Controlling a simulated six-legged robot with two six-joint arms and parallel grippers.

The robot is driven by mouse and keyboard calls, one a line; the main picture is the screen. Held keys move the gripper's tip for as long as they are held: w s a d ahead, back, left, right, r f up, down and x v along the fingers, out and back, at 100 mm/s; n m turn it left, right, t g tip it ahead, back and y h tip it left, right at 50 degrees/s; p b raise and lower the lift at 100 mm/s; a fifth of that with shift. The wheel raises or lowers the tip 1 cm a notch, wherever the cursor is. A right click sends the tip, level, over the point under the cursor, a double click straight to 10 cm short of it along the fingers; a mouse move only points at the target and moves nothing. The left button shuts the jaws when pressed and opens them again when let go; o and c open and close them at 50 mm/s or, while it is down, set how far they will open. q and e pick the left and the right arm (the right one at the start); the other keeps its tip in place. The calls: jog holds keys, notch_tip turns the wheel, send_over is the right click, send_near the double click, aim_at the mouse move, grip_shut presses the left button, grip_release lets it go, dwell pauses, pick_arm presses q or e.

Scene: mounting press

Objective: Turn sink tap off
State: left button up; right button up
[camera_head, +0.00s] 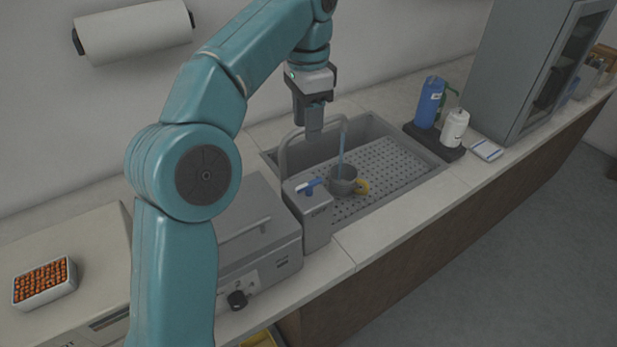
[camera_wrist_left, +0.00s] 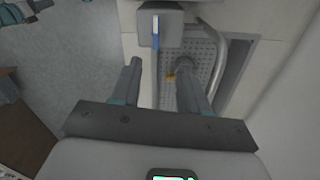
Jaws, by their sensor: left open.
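The sink tap is a grey arched spout (camera_head: 284,155) over the sink, and it also shows in the left wrist view (camera_wrist_left: 220,55). Blue water (camera_head: 341,146) runs from the spout into a grey mug (camera_head: 342,181) with a yellow handle. The tap lever (camera_head: 309,186), blue and white, sits on a grey block (camera_head: 316,215) at the sink's near left; in the left wrist view the lever (camera_wrist_left: 155,32) is near the top. My left gripper (camera_head: 314,128) is open and empty, above the spout and apart from the lever. My right gripper is out of view.
The sink (camera_head: 400,175) has a perforated floor. A grey machine (camera_head: 255,235) with a black knob stands left of the lever block. A dark tray (camera_head: 434,146) with a blue bottle (camera_head: 429,102) and white bottle (camera_head: 455,128) stands right of the sink. The wall is close behind.

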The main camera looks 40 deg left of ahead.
pick_arm(q)
jog(key=b, duration=0.2)
send_near(308, 184)
notch_tip(308, 184, down, 9)
jog(key=shift+d+r+b, duration=0.1)
jog(key=shift+r+b, duration=0.1)
jog(key=shift+b, duration=0.95)
jog(key=shift+w+a+f, duration=0.15)
jog(key=shift+a+f, duration=0.05)
jog(key=shift+f, duration=0.3)
jog(key=shift+d, duration=0.15)
jog(key=shift+c, duration=0.2)
grip_shut()
